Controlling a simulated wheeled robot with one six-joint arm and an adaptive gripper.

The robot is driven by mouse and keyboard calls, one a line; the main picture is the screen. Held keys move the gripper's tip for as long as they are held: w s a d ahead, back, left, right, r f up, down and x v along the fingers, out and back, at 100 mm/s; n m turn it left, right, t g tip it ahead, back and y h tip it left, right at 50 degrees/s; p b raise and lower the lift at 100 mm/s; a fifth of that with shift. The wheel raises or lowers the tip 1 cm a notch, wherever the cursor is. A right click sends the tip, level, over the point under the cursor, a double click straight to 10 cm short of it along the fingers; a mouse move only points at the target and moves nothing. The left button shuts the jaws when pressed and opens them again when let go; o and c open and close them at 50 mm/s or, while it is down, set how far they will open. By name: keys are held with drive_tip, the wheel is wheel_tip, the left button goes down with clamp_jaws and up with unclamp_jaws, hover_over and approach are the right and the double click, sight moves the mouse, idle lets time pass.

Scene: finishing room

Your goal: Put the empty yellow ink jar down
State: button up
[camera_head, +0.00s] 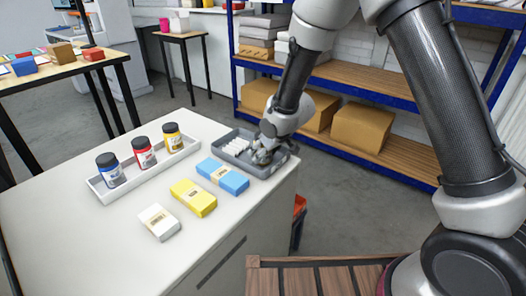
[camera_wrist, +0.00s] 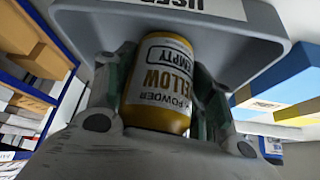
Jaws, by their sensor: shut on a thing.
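The yellow ink jar (camera_wrist: 160,80) has a yellow body and a white label reading "YELLOW POWDER" and "EMPTY"; it shows upside down in the wrist view. My gripper (camera_wrist: 160,100) is shut on it, one finger on each side. In the head view my gripper (camera_head: 263,156) is low at the right part of a grey tray (camera_head: 240,167), and the jar is hidden there. The tray's grey wall (camera_wrist: 268,52), with a label starting "USED", shows close to the jar in the wrist view. I cannot tell whether the jar touches the tray floor.
White pieces (camera_head: 237,145) lie in the tray's left part. Beside it are a blue pack (camera_head: 223,176), a yellow pack (camera_head: 194,197) and a white pack (camera_head: 159,222). A white tray (camera_head: 128,187) holds blue, red and yellow jars. The counter's front left is clear.

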drive_tip(key=o, duration=1.1)
drive_tip(key=shift+f, duration=0.1)
drive_tip(key=shift+c, duration=0.2)
drive_tip(key=v, duration=1.2)
drive_tip(key=shift+r, duration=0.25)
drive_tip(key=s+d+r+m+h, duration=0.1)
drive_tip(key=s+d+r+m, duration=0.1)
drive_tip(key=d+r, duration=0.35)
drive_tip(key=s+d+r+m+t+h, duration=0.1)
drive_tip(key=d+r+h, duration=0.15)
drive_tip(key=d, duration=0.65)
drive_tip(key=s+d+r+m+h, duration=0.1)
drive_tip(key=s+d+r+m, duration=0.1)
drive_tip(key=d+r, duration=0.45)
drive_tip(key=s+d+r+m+g, duration=0.1)
drive_tip(key=s+d, duration=0.4)
drive_tip(key=s, duration=0.5)
drive_tip(key=s+d+r+m, duration=0.1)
drive_tip(key=s+d, duration=0.4)
drive_tip(key=s, duration=0.5)
drive_tip(key=shift+s+d+r+m+g, duration=0.25)
drive_tip(key=shift+d+m+g, duration=0.15)
drive_tip(key=shift+m, duration=0.2)
